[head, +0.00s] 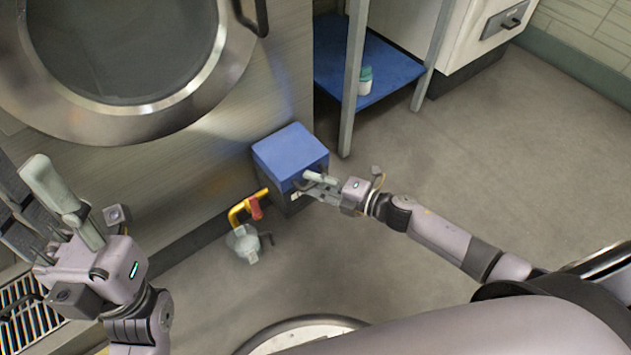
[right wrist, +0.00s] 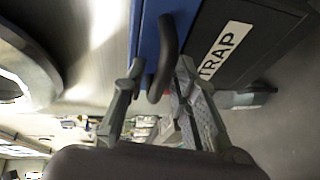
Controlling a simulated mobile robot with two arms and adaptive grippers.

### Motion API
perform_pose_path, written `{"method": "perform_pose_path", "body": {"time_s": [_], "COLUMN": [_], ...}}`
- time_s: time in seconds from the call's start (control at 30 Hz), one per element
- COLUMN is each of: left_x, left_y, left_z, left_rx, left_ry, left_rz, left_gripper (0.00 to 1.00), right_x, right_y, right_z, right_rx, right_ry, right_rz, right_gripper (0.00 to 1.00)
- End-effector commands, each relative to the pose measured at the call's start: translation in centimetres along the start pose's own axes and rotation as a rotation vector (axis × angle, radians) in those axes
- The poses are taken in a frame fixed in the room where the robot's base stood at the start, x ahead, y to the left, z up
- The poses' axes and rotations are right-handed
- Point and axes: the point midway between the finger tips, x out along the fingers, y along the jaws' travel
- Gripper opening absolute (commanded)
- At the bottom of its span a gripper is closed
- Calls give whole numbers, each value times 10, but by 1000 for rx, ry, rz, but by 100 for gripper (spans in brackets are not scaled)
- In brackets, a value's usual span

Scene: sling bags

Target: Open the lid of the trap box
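The trap box (head: 291,203) stands on the floor against the metal wall, and its blue lid (head: 288,150) is closed. In the right wrist view the dark box front (right wrist: 255,30) carries a white TRAP label (right wrist: 222,50). A dark curved handle (right wrist: 167,50) sticks out from the blue lid edge. My right gripper (head: 312,182) is at the front of the box. In the right wrist view its fingers (right wrist: 160,72) stand apart on either side of the handle; firm contact does not show. My left gripper (head: 24,185) is open and empty at the far left.
A yellow pipe (head: 240,206) with a red part (head: 255,208) and a grey fitting (head: 245,243) sits just left of the box. A blue shelf (head: 385,68) with a small bottle (head: 365,82) stands behind. The floor at right is clear.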

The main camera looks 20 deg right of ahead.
Motion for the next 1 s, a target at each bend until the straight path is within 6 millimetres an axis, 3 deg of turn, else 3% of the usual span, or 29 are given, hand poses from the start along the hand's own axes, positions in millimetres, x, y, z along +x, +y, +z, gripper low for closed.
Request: {"method": "perform_pose_path", "body": {"time_s": [0.37,1.0], "left_x": [0,0], "left_y": [0,0], "left_z": [0,0], "left_rx": [0,1], "left_ry": [-1,-1], "left_rz": [0,0], "left_gripper": [33,33], "right_x": [0,0], "right_y": [0,0], "right_z": [0,0], "right_rx": [0,1], "right_ry": [0,0], "right_rz": [0,0], "right_gripper": [0,0]}}
